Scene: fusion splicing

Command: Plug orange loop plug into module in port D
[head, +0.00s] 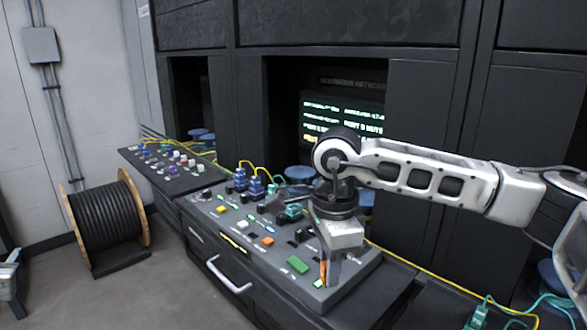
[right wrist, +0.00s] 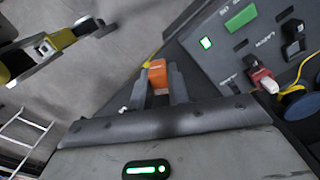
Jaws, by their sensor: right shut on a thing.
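My right gripper (head: 330,272) is over the near right end of the sloped console (head: 345,290). It is shut on the orange plug (right wrist: 157,74), which sits between the two finger ends in the right wrist view. In the head view only a thin strip of orange (head: 323,273) shows beside the fingers. In the right wrist view the plug is over the floor side of the console edge, apart from any socket I can see. Which module is port D cannot be read.
The console carries a green block (head: 298,264), an orange block (head: 267,241), blue plugs (head: 256,187) and a teal plug (head: 292,211). A red-and-white plug (right wrist: 264,80) with a yellow cable is at right in the wrist view. A cable drum (head: 105,220) stands on the floor.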

